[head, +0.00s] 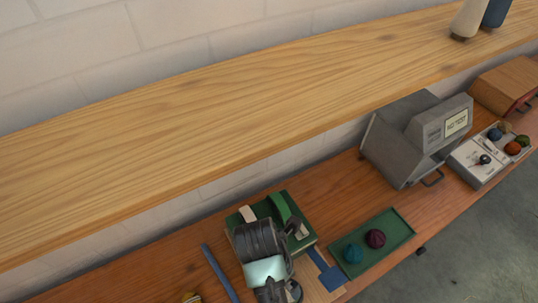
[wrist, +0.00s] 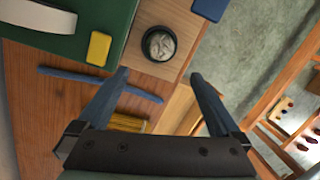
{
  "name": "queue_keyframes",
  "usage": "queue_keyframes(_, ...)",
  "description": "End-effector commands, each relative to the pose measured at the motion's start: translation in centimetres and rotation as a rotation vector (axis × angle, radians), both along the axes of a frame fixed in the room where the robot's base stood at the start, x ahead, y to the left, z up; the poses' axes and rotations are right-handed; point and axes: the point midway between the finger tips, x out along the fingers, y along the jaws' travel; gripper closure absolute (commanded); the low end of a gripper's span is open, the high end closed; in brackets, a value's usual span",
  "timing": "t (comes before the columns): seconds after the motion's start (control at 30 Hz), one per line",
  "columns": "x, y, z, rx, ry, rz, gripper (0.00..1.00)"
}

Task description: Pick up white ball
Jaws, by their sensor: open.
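In the wrist view, a whitish ball (wrist: 161,45) sits inside a small round dark holder (wrist: 146,53) on a light wooden surface. It is above the gap between my fingers in the picture. My gripper (wrist: 160,76) is open, with nothing between its fingertips. The ball is apart from both fingers. In the head view, my arm and gripper (head: 272,291) reach down at the lower middle, over the workbench. I cannot make out the white ball there.
A green tray (head: 398,243) holds a teal ball (head: 352,253) and a dark red ball (head: 375,239). A green box (head: 305,241) stands behind my arm. A blue bar (head: 219,272) lies left. A grey machine (head: 385,145) stands right. A wooden shelf (head: 230,100) overhangs the bench.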

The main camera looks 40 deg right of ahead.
Motion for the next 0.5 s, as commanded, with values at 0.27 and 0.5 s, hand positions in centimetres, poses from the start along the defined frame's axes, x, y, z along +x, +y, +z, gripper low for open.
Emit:
queue_keyframes(0.27, -0.8, -0.5, -4.4, 0.003, 0.006, -0.003, 0.00)
queue_keyframes(0.5, -1.1, -0.9, -7.3, 0.001, 0.002, -0.001, 0.00)
